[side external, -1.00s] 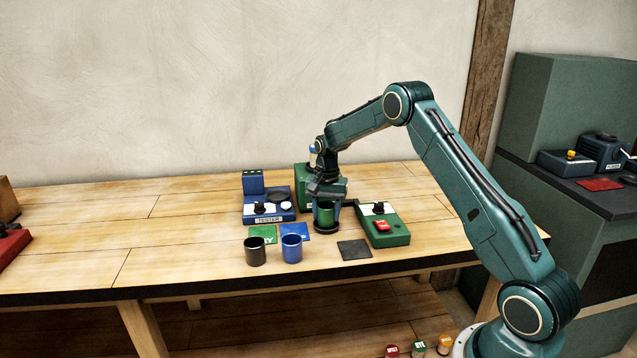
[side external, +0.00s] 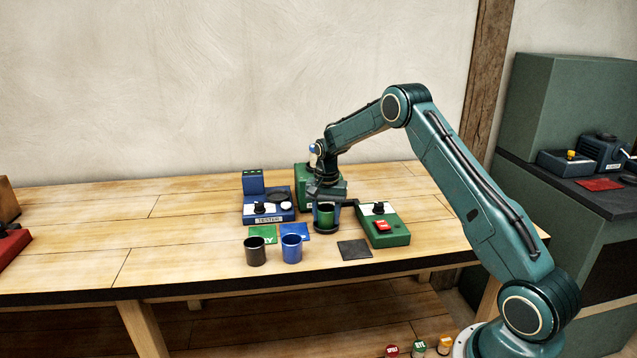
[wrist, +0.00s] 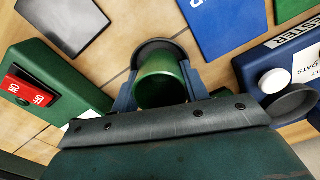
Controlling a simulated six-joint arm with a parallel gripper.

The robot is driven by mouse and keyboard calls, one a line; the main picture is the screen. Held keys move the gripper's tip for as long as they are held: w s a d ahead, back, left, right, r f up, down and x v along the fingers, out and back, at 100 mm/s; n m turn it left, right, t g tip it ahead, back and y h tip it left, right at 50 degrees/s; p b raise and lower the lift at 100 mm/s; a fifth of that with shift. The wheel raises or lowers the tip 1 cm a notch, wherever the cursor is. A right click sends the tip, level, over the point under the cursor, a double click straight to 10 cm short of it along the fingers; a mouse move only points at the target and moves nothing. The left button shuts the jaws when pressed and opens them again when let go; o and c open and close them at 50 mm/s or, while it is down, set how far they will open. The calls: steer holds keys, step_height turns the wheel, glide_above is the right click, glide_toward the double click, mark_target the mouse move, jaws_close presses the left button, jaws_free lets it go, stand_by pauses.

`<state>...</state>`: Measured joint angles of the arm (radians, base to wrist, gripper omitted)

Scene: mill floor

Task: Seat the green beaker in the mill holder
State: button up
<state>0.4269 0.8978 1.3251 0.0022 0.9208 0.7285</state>
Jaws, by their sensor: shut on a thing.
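The green beaker (side external: 326,213) is upright between the fingers of my gripper (side external: 325,210), which is shut on it. In the wrist view the beaker (wrist: 161,70) shows its open mouth, with a blue finger on either side. The mill holder (side external: 326,229) is a dark round cup directly below the beaker, beside the green mill (side external: 388,227) with its red switch. In the wrist view the holder's dark rim (wrist: 150,44) curves behind the beaker. The beaker's base is hidden, so I cannot tell whether it touches the holder's floor.
A blue tester (side external: 268,208) stands left of the holder. A black beaker (side external: 255,252) and a blue beaker (side external: 291,249) stand at the front left. Green (side external: 264,233), blue (side external: 294,229) and black (side external: 354,250) mats lie flat nearby. The bench's left part is mostly clear.

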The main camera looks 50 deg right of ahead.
steer(key=o, duration=0.8)
steer(key=shift+f, duration=0.1)
steer(key=shift+c, duration=0.2)
step_height(320, 180, up, 11)
stand_by(1.1)
stand_by(0.5)
